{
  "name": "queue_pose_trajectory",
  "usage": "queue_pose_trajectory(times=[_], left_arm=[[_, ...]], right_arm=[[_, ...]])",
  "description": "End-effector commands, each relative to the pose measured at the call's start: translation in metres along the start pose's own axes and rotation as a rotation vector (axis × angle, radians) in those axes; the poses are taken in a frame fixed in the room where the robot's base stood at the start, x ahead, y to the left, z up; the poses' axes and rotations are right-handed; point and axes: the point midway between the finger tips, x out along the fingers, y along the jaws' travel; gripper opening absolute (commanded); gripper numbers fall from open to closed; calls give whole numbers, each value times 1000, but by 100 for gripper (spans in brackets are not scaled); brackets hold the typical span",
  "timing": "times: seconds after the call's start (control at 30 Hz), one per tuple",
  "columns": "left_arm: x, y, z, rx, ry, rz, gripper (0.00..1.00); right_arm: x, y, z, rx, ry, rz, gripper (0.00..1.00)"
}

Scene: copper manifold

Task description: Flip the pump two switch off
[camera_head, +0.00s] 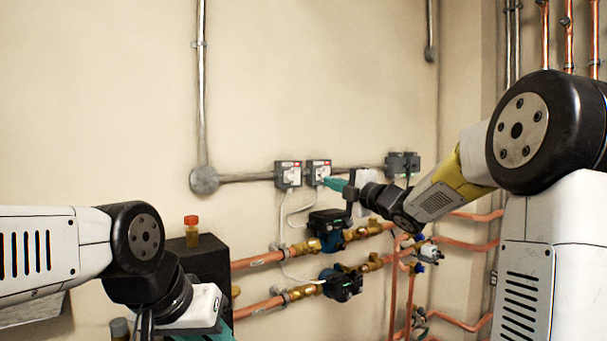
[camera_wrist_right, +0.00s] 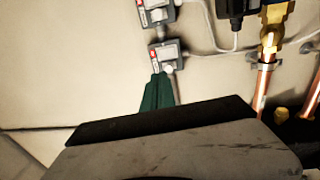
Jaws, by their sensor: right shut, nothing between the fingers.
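Two small grey switch boxes with red and white faces are on the wall, a left one (camera_head: 288,174) and a right one (camera_head: 318,172). Labels are too small to read, so I cannot tell which is pump two. My right gripper (camera_head: 327,182) is shut and empty, its green fingertips at the right box's lower right edge. In the right wrist view the fingertips (camera_wrist_right: 160,77) are at the edge of the nearer box (camera_wrist_right: 168,52); contact is unclear. The other box (camera_wrist_right: 157,12) lies beyond. My left gripper (camera_head: 222,328) is low at left, partly cut off.
Two dark pumps, an upper (camera_head: 328,229) and a lower (camera_head: 341,284), sit on copper pipes below the boxes. A grey junction box (camera_head: 403,164) is to the right on the conduit.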

Motion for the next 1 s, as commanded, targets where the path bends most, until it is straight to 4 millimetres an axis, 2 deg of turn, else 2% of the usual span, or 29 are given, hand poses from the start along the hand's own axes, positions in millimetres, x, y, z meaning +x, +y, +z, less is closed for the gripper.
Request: queue_pose_trajectory(times=[0.27,0.37,0.8,1.0], left_arm=[[0,0,0,0,0,0,36],[0,0,0,0,0,0,36],[0,0,0,0,0,0,36],[0,0,0,0,0,0,36]], right_arm=[[8,0,0,2,-1,0,0],[23,0,0,3,0,0,0],[112,0,0,3,-1,1,0],[135,0,0,3,-2,0,0]])
